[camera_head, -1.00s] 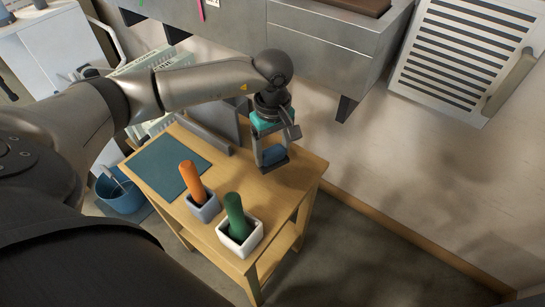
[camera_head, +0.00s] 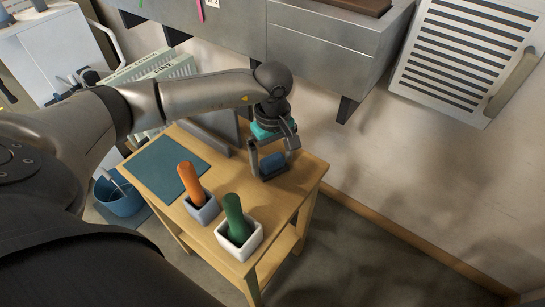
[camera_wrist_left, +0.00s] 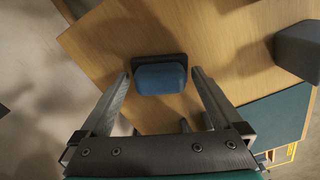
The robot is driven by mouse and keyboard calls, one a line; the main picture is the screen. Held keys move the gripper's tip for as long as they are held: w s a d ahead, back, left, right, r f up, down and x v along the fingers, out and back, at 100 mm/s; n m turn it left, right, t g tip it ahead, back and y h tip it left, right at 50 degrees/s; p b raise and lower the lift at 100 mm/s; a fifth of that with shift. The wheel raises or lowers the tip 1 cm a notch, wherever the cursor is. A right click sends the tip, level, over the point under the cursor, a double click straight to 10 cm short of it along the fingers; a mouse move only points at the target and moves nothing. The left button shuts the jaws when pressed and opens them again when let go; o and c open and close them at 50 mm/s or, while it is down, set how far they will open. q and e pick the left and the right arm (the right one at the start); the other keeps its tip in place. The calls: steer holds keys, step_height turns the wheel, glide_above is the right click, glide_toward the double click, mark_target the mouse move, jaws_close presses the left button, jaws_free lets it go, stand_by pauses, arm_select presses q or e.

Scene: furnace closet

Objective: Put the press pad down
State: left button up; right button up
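The press pad (camera_head: 272,165) is a blue block on a dark base. It sits on the wooden table (camera_head: 290,187) near its far right corner. It also shows in the left wrist view (camera_wrist_left: 160,78), upright on the wood. My left gripper (camera_head: 273,160) is open above the table, with one finger on each side of the pad. The wrist view shows a narrow gap between each fingertip and the pad. My right gripper is in neither view.
A grey holder (camera_head: 205,211) with an orange handle (camera_head: 190,183) and a white holder (camera_head: 240,250) with a green handle (camera_head: 236,218) stand at the table's front. A teal mat (camera_head: 165,168) lies to the left. A grey upright piece (camera_head: 210,138) is behind.

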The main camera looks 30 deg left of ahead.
mark_target(273, 157)
arm_select(q)
steer(key=shift+r, duration=0.1)
step_height(273, 157, up, 12)
steer(key=p, duration=0.4)
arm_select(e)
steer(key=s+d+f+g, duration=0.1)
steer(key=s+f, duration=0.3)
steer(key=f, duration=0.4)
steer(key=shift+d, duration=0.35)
